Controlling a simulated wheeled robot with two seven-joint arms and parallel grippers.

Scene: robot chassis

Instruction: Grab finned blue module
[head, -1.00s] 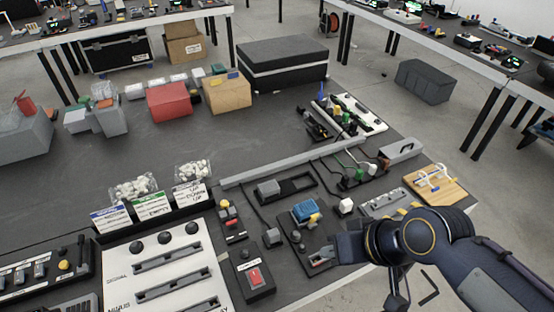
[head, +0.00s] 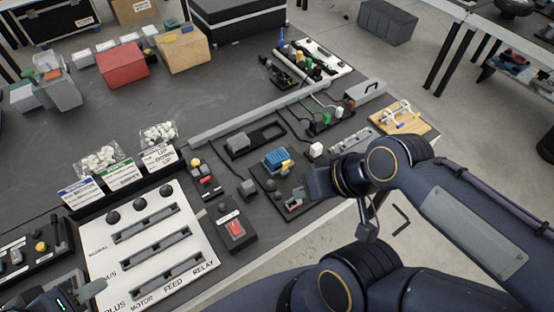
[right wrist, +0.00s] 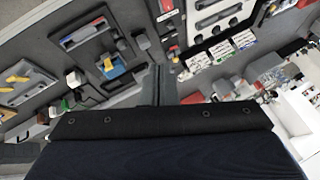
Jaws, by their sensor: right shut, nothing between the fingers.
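The finned blue module (head: 277,158) sits on a dark base plate (head: 262,182) near the front edge of the table, with a yellow part beside it. It also shows in the right wrist view (right wrist: 112,70), left of the fingers.
A red-button box (head: 236,228) and a white slotted panel (head: 150,235) lie left of the right gripper. A grey block (head: 248,187) and a white cube (head: 316,149) flank the module. A long grey rail (head: 250,110) runs behind.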

